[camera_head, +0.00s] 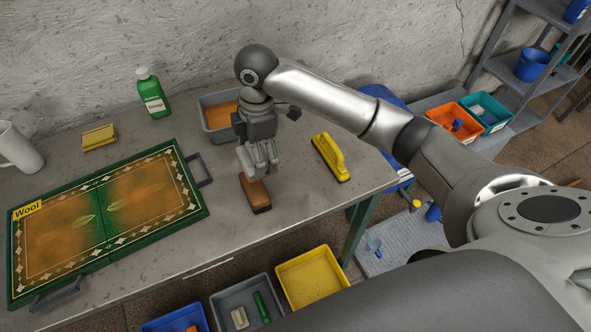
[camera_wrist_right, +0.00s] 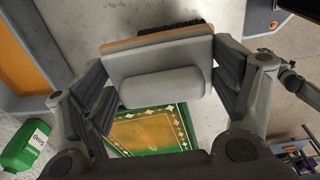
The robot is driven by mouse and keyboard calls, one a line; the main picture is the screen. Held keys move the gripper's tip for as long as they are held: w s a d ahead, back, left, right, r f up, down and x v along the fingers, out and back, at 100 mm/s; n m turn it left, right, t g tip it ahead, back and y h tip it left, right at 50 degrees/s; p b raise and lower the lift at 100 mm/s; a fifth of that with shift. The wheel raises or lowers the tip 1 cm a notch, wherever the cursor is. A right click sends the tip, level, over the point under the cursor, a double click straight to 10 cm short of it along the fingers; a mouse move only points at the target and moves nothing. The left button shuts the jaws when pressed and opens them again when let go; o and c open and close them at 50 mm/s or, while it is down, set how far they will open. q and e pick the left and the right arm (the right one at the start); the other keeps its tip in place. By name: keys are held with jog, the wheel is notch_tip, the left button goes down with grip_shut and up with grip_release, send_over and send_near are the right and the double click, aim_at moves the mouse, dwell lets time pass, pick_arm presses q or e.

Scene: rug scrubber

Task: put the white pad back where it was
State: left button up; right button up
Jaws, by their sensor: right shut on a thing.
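The white pad (camera_wrist_right: 160,88), a pale block with a rounded grip, sits between the fingers of my right gripper (camera_wrist_right: 160,80) in the wrist view. My right gripper (camera_head: 258,158) is shut on it and hangs over the table in the head view, where the fingers largely hide the pad. A brown wooden brush (camera_head: 256,194) lies on the table just below the gripper. Its wooden edge and black bristles (camera_wrist_right: 172,30) show behind the pad in the wrist view. I cannot tell whether pad and brush touch. My left gripper is not in view.
A grey tub (camera_head: 218,134) of orange liquid stands behind my gripper. A yellow brush (camera_head: 330,157) lies to the right. The green-bordered rug board (camera_head: 105,215), yellow sponge (camera_head: 99,137), green bottle (camera_head: 152,93) and white jug (camera_head: 19,148) are left. Bins, including a yellow one (camera_head: 312,279), stand below the table.

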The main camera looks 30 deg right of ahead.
jog(key=s+d+f+p, duration=0.1)
jog(key=d+f, duration=0.1)
jog(key=d, duration=0.3)
send_over(295, 180)
jog(key=f, duration=0.2)
jog(key=a+f+p, duration=0.1)
jog(key=f, duration=0.1)
jog(key=shift+d+f, duration=0.4)
jog(key=shift+f, duration=0.1)
jog(key=f, duration=0.1)
jog(key=f+p, duration=0.1)
jog(key=f, duration=0.1)
jog(key=shift+s+d, duration=0.1)
jog(key=shift+d, duration=0.2)
jog(key=shift+f, duration=0.4)
jog(key=shift+f, duration=0.15)
jog(key=o, duration=1.7)
jog(key=shift+o, duration=0.2)
